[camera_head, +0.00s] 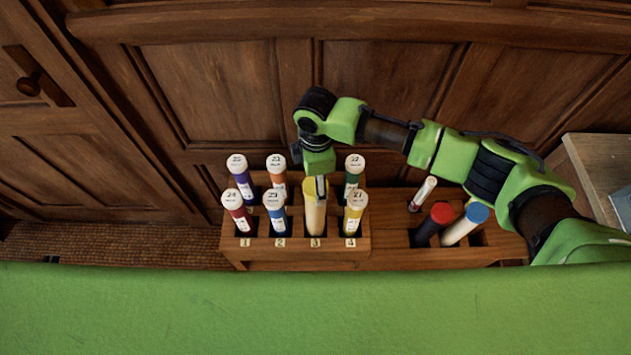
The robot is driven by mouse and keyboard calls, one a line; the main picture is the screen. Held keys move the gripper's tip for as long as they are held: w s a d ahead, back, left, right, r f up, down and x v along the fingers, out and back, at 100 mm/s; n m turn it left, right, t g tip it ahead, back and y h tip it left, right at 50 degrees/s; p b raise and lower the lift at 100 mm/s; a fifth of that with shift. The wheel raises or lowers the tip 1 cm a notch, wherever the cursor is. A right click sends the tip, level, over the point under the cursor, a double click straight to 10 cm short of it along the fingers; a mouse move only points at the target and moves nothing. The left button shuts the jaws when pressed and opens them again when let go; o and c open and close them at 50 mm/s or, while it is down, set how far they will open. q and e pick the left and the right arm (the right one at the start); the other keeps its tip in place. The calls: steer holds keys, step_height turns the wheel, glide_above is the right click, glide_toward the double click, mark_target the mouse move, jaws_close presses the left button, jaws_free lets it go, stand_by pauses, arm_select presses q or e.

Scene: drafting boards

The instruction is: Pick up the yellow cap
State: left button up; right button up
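The yellow cap (309,187) is on top of a thick cream tube (315,218) standing in slot 3 of the wooden rack (300,254). My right gripper (319,187) comes down from above, its fingers at the cap and partly hiding it. Whether the fingers are closed on the cap is too small to tell. My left gripper is not in view.
White-capped tubes with coloured bodies, such as the red (240,218) and yellow (353,215) ones, stand close around the cream tube. On the right, a red-capped tube (441,213) and a blue-capped tube (477,213) lean in a wider compartment. A green surface (300,310) fills the foreground.

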steer(key=shift+f, duration=0.8)
steer(key=c, duration=0.9)
steer(key=shift+r, duration=0.1)
